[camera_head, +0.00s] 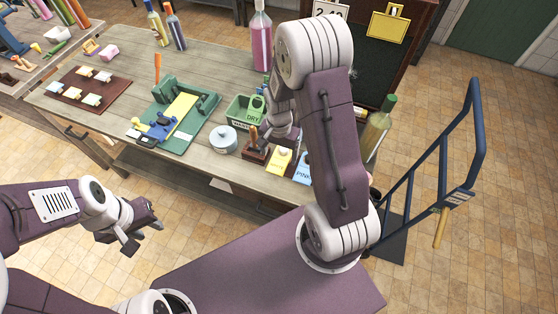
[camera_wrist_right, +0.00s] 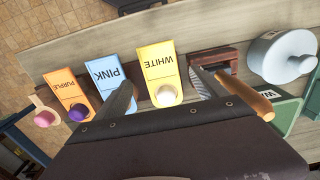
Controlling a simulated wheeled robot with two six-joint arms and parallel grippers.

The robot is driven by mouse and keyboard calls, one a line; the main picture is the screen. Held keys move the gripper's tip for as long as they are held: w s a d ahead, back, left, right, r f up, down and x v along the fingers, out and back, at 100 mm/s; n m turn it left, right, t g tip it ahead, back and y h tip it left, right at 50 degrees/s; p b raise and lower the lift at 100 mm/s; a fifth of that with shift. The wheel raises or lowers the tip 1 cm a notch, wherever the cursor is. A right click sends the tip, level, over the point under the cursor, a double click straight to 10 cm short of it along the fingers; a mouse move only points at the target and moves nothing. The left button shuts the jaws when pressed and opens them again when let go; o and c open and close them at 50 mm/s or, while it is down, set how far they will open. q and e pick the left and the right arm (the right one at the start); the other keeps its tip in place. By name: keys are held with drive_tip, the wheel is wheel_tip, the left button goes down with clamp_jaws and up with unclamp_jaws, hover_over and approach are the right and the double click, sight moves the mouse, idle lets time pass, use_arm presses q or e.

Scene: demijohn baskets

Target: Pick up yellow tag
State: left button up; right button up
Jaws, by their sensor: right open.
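A yellow tag marked WHITE (camera_wrist_right: 158,62) lies on the bench beside a blue tag marked PINK (camera_wrist_right: 106,72) and an orange tag marked PURPLE (camera_wrist_right: 67,92). A whitish round knob sits at the yellow tag's near end. The yellow tag also shows in the head view (camera_head: 279,161), beside the blue one (camera_head: 302,168). My right gripper (camera_wrist_right: 165,91) is open and empty, its fingers on either side of the yellow tag in the picture; I cannot tell its height above it. My left gripper (camera_head: 145,236) is open and empty, in front of the bench.
A wooden-handled tool (camera_wrist_right: 248,94) on a dark red block and a lidded pot (camera_wrist_right: 283,58) stand right of the yellow tag. A green basket (camera_head: 240,112), a green fixture (camera_head: 176,115) and bottles (camera_head: 261,38) are on the bench. A blue hand truck (camera_head: 440,165) stands right.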

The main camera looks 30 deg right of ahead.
sight(279, 162)
wheel_tip(279, 162, down, 3)
drive_tip(key=shift+r, duration=0.2)
drive_tip(key=shift+w+f, duration=0.1)
drive_tip(key=shift+f, duration=0.1)
drive_tip(key=shift+f, duration=0.25)
